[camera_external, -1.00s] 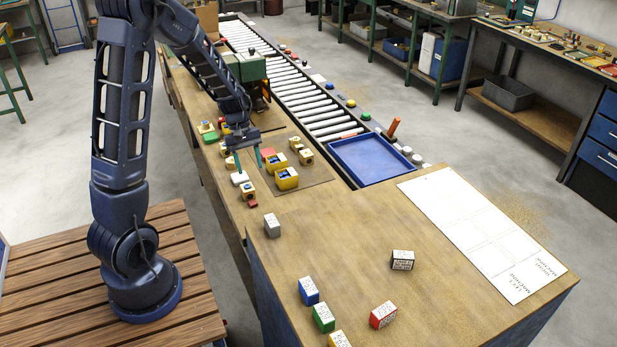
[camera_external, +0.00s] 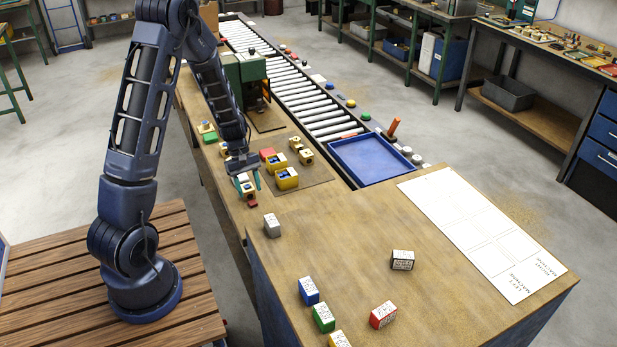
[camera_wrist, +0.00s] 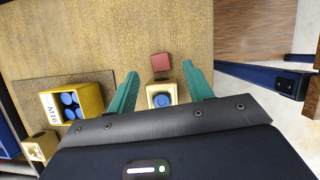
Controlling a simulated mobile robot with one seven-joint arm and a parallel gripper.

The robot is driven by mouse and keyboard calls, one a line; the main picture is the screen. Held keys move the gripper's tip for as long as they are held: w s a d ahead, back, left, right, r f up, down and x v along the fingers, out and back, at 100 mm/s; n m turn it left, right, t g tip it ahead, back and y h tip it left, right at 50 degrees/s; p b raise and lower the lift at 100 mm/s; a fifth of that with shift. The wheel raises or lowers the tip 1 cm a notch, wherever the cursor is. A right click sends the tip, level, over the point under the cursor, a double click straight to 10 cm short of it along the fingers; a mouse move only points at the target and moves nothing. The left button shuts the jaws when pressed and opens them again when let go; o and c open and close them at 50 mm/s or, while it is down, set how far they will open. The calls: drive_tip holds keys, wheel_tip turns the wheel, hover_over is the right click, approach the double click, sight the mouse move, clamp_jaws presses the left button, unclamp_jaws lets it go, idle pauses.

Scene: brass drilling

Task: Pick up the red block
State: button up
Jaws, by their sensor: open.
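A small plain red block (camera_external: 251,204) lies on the bench's near left edge; in the wrist view this red block (camera_wrist: 160,62) is flat on the tan surface, just beyond a small yellow block with a blue round top (camera_wrist: 161,97). My gripper (camera_external: 248,186) is open above this pair. In the wrist view, the teal fingers of my gripper (camera_wrist: 160,72) stand either side of the yellow block, with the red block near the line between the tips. Nothing is held. A larger red block with a white printed label (camera_external: 383,315) stands at the front of the bench, away from my gripper.
Yellow boxes (camera_external: 286,179) stand to the gripper's right, one marked M16 in the wrist view (camera_wrist: 70,104). A grey block (camera_external: 272,225), a blue block (camera_external: 309,291) and a green block (camera_external: 323,318) stand nearer the camera. A blue tray (camera_external: 371,183) lies right.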

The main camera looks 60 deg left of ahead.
sight(253, 203)
drive_tip(key=shift+x, duration=2.2)
drive_tip(key=c, duration=1.1)
